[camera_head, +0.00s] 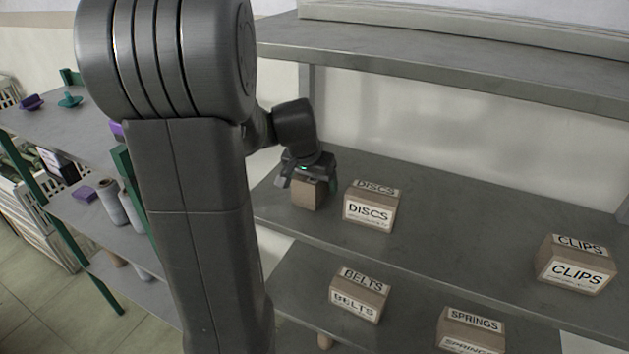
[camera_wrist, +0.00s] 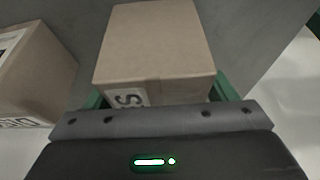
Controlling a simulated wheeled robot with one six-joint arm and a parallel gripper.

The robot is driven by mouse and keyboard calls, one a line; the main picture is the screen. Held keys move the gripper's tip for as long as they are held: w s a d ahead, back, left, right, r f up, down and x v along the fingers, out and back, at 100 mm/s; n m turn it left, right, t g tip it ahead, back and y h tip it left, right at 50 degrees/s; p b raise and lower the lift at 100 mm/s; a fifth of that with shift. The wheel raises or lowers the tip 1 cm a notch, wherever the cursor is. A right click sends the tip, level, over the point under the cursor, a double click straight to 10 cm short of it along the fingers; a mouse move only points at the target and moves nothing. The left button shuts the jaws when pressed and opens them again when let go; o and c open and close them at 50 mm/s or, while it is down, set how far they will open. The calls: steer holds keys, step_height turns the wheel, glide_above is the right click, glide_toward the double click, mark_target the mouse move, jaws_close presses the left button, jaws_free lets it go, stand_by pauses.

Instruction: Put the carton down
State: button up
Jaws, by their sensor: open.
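A brown cardboard carton (camera_head: 308,194) stands on the upper grey shelf, left of the DISCS carton. It also shows in the wrist view (camera_wrist: 152,42), upright, with part of a white label low on its near side. My gripper (camera_head: 307,179) is at this carton from above. Its green fingers show on either side of the carton in the wrist view, and the jaws are open. The rest of the label is hidden behind my gripper's body.
The DISCS carton (camera_head: 371,206) stands close by on the right, and the CLIPS carton (camera_head: 576,264) farther right. The BELTS (camera_head: 359,295) and SPRINGS (camera_head: 470,331) cartons stand on the lower shelf. Another grey shelf (camera_head: 440,66) hangs above. The shelf between DISCS and CLIPS is clear.

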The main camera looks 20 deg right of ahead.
mark_target(313, 182)
steer(key=b+v, duration=0.1)
steer(key=v, duration=0.6)
steer(key=shift+s+a+r, duration=0.1)
steer(key=shift+r, duration=0.1)
